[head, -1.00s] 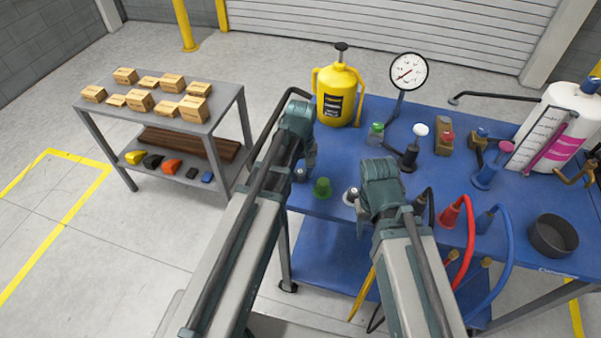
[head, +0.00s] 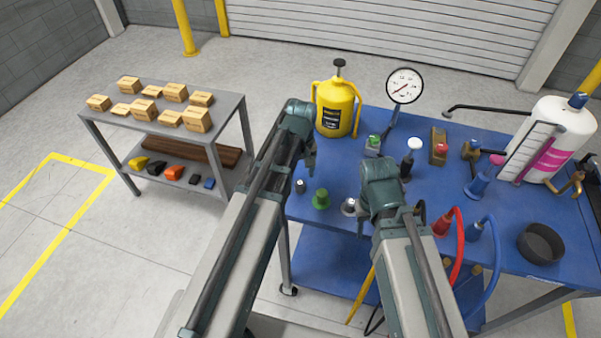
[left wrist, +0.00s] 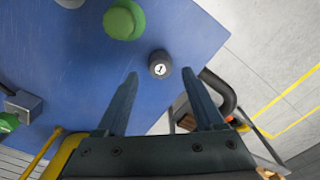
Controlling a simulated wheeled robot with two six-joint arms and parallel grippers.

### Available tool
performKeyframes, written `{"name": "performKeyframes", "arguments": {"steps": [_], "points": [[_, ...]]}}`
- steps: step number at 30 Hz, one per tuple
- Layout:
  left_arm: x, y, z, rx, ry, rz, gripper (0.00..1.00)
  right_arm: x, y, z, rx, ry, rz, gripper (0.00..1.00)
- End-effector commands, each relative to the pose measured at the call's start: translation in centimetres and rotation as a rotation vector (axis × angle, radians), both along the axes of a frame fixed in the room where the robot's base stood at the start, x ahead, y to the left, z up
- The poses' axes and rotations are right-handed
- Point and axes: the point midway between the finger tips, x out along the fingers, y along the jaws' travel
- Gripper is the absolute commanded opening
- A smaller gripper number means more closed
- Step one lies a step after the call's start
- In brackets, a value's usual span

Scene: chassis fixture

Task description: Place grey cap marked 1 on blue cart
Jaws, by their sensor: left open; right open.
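The grey cap marked 1 (head: 300,186) stands on the blue cart (head: 300,208) near its left edge. In the left wrist view the cap (left wrist: 159,64) is dark grey with a white disc marked 1. It appears between the tips of my open left gripper (left wrist: 160,73), apparently just beyond them and not held. In the head view my left gripper (head: 308,160) hangs above and behind the cap, its fingers mostly hidden by the arm. My right gripper (head: 380,195) is over the cart's front part, its fingers hidden behind its own wrist.
A green knob (head: 321,199) stands just right of the cap, and a silver-grey part (head: 349,206) sits beside the right wrist. A yellow sprayer (head: 336,106) and a gauge (head: 404,87) stand behind. A grey table (head: 232,100) with boxes is at left.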

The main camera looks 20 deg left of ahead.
Motion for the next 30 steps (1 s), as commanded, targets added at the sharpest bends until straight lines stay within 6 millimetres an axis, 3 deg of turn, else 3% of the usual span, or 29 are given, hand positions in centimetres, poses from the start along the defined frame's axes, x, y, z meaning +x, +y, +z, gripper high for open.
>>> {"name": "performKeyframes", "arguments": {"steps": [1,9,14,20,23,27,30], "points": [[0.0,0.0,1.7,0.0,0.0,0.0,0.7,0.0,0.0,1.7,0.0,0.0,0.0,0.5],[0.0,-0.1,5.7,0.0,0.0,0.0,0.7,0.0,0.0,5.7,0.0,0.0,0.002,0.5],[0.0,-0.1,6.8,0.0,0.0,0.0,0.7,0.0,0.0,6.8,0.0,0.0,0.002,0.5],[-0.3,-0.3,6.9,0.001,0.001,-0.015,0.7,0.0,0.0,6.9,0.0,0.0,0.002,0.5],[-2.8,-2.5,6.8,0.013,0.009,-0.155,0.7,0.0,0.0,6.8,0.0,0.0,0.002,0.5],[-8.5,-6.6,6.9,0.042,0.034,-0.515,0.7,0.0,0.0,6.8,0.0,0.0,0.002,0.5],[-11.7,-8.5,6.9,0.06,0.051,-0.737,0.7,0.0,0.0,6.8,0.0,0.0,0.002,0.5]]}}
